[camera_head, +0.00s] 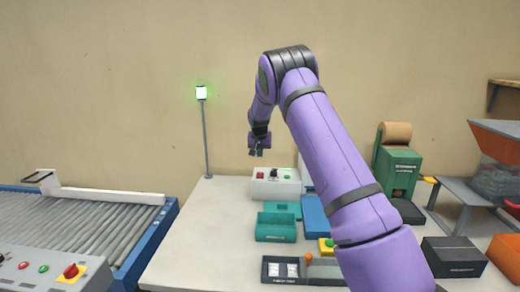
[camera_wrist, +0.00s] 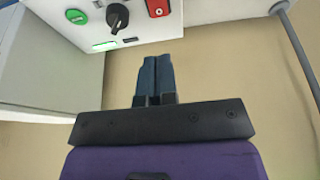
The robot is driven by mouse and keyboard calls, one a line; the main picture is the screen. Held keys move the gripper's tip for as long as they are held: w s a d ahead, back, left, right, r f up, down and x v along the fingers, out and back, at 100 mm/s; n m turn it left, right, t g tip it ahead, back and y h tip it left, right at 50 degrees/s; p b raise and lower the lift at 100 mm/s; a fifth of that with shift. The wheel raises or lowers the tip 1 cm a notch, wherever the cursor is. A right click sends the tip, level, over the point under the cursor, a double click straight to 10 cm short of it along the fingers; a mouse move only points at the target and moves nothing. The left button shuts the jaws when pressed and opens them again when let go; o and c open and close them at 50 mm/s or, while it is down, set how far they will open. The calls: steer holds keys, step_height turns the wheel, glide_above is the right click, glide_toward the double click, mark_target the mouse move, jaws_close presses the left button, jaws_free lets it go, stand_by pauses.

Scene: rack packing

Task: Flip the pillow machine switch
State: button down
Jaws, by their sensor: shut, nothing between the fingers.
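A white control box (camera_head: 276,188) stands at the back of the table. In the wrist view the box (camera_wrist: 60,20) carries a black rotary knob (camera_wrist: 117,17), a red switch (camera_wrist: 157,8), a green button (camera_wrist: 76,17) and a lit green strip. No label shows which one is the pillow machine switch. My gripper (camera_head: 258,153) hangs above and slightly left of the box in the head view. Its blue fingers (camera_wrist: 156,60) are shut and empty. They appear apart from the knob and red switch in the wrist view.
A green lamp (camera_head: 201,93) on a pole stands left of the box. A roller conveyor (camera_head: 95,225) lies left. Teal bins (camera_head: 276,231) and a black tray (camera_head: 268,272) stand in front of the box. A green machine with a brown roll (camera_head: 397,170) is right, beyond my arm.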

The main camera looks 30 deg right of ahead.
mark_target(261, 173)
steer(key=x, duration=0.8)
steer(key=shift+s+a+f, duration=0.15)
steer(key=shift+s+f, duration=0.1)
steer(key=shift+f, duration=0.3)
